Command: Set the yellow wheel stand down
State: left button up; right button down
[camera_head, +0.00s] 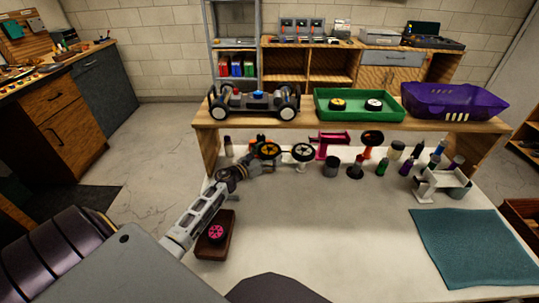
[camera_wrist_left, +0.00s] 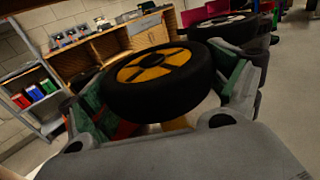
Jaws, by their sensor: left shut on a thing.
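The yellow wheel stand (camera_wrist_left: 176,123) carries a black tyre with a yellow-spoked hub (camera_wrist_left: 160,68); this wheel also shows in the head view (camera_head: 269,150). My left gripper (camera_head: 259,161) is shut on the stand below the wheel. In the left wrist view its fingers (camera_wrist_left: 166,112), with green pads, flank the stand and tyre, and the tyre hides much of the grasp. The stand is over the back part of the white table (camera_head: 330,230), in front of the wooden riser. I cannot tell whether its base touches the table. My right gripper is not in view.
A white-hubbed wheel on a white stand (camera_head: 303,153) is close on the right. Pink (camera_head: 332,143) and red (camera_head: 367,151) stands and several bottles are farther right. The riser (camera_head: 345,123) bears a car chassis (camera_head: 254,103), green tray (camera_head: 360,117) and purple shell (camera_head: 454,100). The table's middle is clear.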

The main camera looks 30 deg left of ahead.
pick_arm(q)
jog(key=shift+f, duration=0.1)
jog(key=o, duration=0.8)
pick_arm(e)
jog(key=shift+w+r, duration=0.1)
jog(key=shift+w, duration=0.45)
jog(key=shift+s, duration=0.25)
